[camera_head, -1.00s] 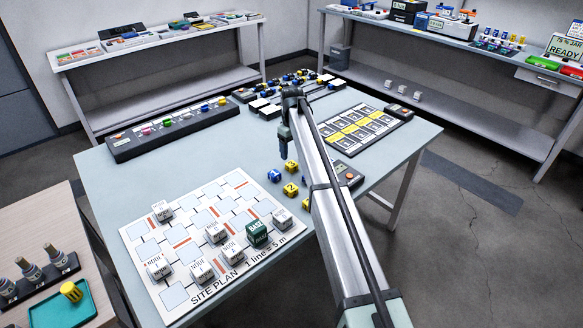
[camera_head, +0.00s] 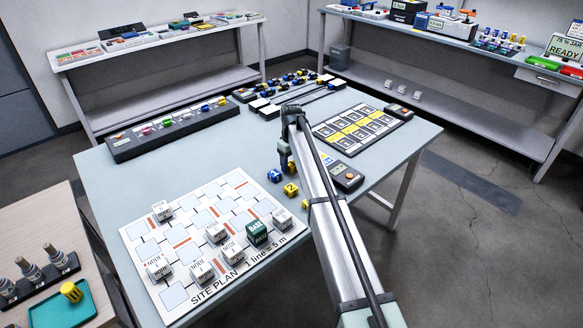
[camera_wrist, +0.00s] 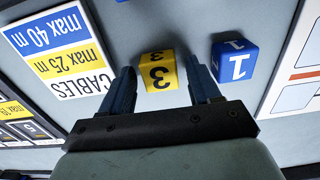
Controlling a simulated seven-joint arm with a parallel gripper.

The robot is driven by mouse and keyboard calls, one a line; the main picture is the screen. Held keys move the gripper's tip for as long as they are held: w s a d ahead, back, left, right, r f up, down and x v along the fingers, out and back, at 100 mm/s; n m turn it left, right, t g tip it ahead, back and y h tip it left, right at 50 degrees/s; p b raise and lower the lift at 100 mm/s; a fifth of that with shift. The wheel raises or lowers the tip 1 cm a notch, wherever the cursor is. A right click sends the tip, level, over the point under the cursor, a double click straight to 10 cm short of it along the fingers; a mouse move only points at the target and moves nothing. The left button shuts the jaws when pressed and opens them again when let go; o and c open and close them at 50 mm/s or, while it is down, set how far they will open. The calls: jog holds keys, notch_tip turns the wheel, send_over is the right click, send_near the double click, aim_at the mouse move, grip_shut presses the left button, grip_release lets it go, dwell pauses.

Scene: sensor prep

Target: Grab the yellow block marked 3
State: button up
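The yellow block marked 3 (camera_wrist: 158,71) sits on the table in the wrist view, its number upside down. My gripper (camera_wrist: 160,82) is open, with one dark finger on each side of the block and a visible gap at the right finger. In the head view my gripper (camera_head: 285,163) is low over the table, and the yellow block (camera_head: 292,167) shows partly hidden beside it. A blue block marked 1 (camera_wrist: 235,60) stands just right of the right finger in the wrist view.
A yellow block marked 2 (camera_head: 290,189) and another yellow block (camera_head: 304,205) stand close by. The white site plan board (camera_head: 150,228) with several cubes lies at the front left. A CABLES card (camera_wrist: 60,50) lies left of the fingers.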

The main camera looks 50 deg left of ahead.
jog(key=c, duration=0.9)
jog(key=shift+c, duration=0.2)
